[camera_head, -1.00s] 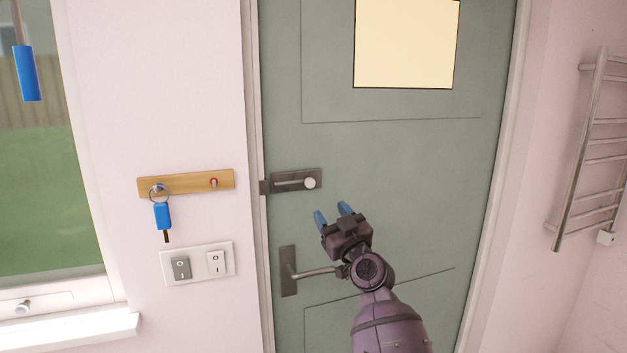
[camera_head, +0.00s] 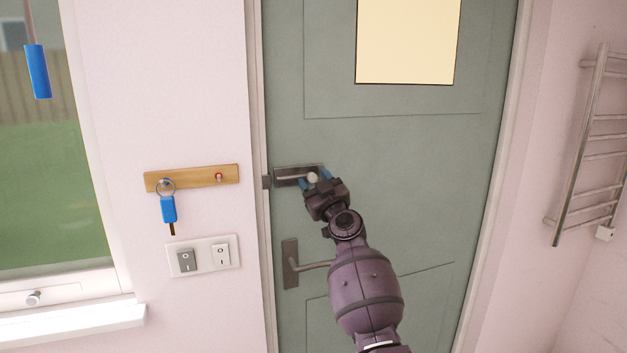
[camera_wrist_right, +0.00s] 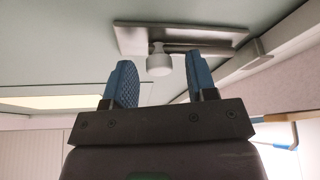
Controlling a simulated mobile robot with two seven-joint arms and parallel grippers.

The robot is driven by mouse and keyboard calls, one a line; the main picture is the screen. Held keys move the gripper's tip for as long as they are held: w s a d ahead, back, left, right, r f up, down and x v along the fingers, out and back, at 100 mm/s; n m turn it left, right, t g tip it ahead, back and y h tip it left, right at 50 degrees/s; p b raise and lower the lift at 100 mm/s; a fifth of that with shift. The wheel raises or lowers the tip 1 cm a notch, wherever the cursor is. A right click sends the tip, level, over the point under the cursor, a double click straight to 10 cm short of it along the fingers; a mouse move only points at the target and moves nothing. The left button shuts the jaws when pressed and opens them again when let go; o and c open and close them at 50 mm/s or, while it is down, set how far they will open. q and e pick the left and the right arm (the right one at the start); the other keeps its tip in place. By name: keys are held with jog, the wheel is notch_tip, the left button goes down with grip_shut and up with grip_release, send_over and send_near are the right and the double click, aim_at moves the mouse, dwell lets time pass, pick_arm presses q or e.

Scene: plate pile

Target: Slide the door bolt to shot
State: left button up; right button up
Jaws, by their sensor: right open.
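The door bolt (camera_head: 291,176) is a dark metal plate with a slot, mounted on the grey-green door near its left edge. Its round pale knob (camera_head: 312,177) sits at the right end of the slot. A dark keeper (camera_head: 267,181) is on the frame to its left. My right gripper (camera_head: 315,184) is open at the knob, with blue fingertips on either side of it in the head view. In the right wrist view, the knob (camera_wrist_right: 159,60) shows between and just beyond the two open blue fingers (camera_wrist_right: 160,80); contact is not visible. My left gripper is not in view.
A lever handle (camera_head: 312,265) is below the bolt, partly behind my right arm. On the wall to the left are a wooden key rack (camera_head: 192,178) with a blue key (camera_head: 168,208) and a switch plate (camera_head: 203,256). A towel rail (camera_head: 585,150) is at right.

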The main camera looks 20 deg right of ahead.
aim_at(291, 171)
jog(key=shift+w+r, duration=0.15)
jog(key=shift+w, duration=0.25)
grip_shut()
jog(key=shift+a, duration=2)
grip_release()
jog(key=shift+s+a, duration=0.1)
jog(key=shift+a, duration=0.05)
